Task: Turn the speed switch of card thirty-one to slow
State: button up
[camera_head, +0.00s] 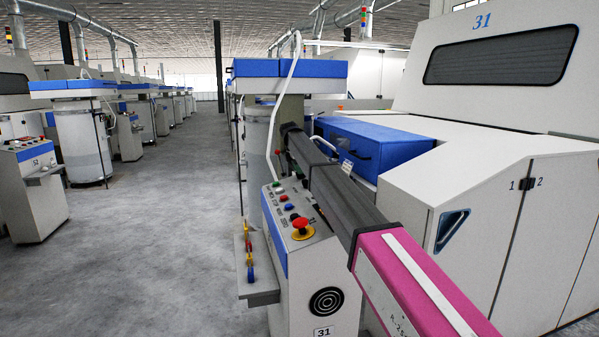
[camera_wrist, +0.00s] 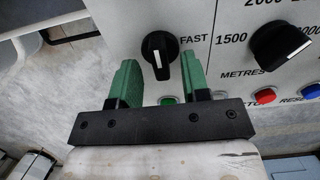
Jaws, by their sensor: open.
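The speed switch (camera_wrist: 157,54) is a black knob on a pale panel in the wrist view, with a white mark on its lower part. The word FAST stands to its right; no SLOW label shows. My gripper (camera_wrist: 159,75) has green fingers, spread apart. The knob appears in line with the gap between the tips; I cannot tell the remaining distance or any contact. In the head view the console (camera_head: 303,272) of card thirty-one (camera_head: 487,62) bears the number 31. My arm crosses beside it, and neither my gripper nor the switch can be made out there.
A larger black knob (camera_wrist: 281,45) marked 1500 is to the right, with red (camera_wrist: 265,96) and blue (camera_wrist: 311,91) buttons below. The console carries a red emergency stop (camera_head: 302,225) and a side shelf (camera_head: 257,290) with tools. The aisle floor (camera_head: 150,240) at left is clear.

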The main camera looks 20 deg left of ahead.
jog(key=v, duration=0.9)
jog(key=shift+r, duration=0.3)
